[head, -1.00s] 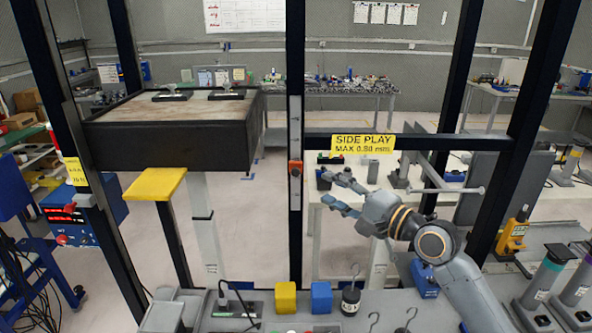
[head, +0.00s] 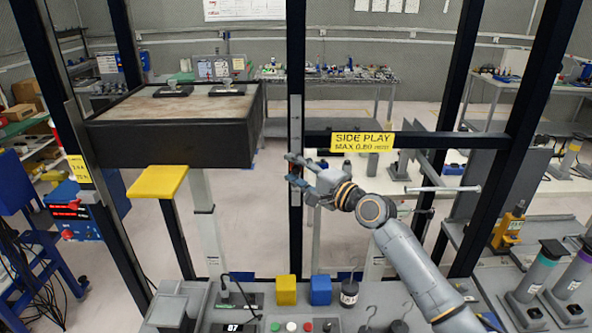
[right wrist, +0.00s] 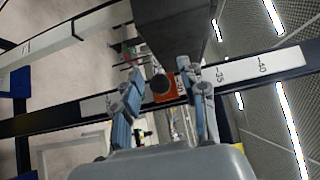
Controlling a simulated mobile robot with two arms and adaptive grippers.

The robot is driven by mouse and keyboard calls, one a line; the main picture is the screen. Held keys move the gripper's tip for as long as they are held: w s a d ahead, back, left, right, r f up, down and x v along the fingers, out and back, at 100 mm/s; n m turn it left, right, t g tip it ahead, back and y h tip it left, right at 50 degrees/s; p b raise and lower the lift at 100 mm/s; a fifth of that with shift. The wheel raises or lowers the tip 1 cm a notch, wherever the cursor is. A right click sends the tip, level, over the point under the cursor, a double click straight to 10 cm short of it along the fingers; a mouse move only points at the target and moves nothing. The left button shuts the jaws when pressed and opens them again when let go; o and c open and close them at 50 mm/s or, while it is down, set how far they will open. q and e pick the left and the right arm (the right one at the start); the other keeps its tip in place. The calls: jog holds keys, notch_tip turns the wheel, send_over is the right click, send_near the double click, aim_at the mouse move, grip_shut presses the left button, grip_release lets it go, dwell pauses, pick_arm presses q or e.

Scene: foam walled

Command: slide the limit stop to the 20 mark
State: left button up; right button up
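The limit stop (right wrist: 163,92) is an orange block with a round dark knob, on a dark post with a white scale strip. In the right wrist view it lies between the two fingers of my right gripper (right wrist: 165,97). These fingers stand apart, one on each side of the stop, and the gripper looks open. The scale (right wrist: 262,66) shows marks 35 and 40 to the right of the stop; the 20 mark is not readable. In the head view my right gripper (head: 293,169) is at the post and mostly hides the stop. My left gripper is out of view.
A yellow SIDE PLAY sign (head: 362,142) hangs on the crossbar to the right of the post. A dark box-like platform (head: 170,145) stands to the left. A grey console (head: 270,320) with yellow and blue blocks, buttons and hooked weights lies below.

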grip_shut()
notch_tip(320, 180, down, 11)
jog(key=b, duration=0.9)
jog(key=shift+r, duration=0.1)
jog(key=shift+o, duration=0.5)
grip_release()
jog(key=shift+r, duration=0.1)
jog(key=v, duration=1.2)
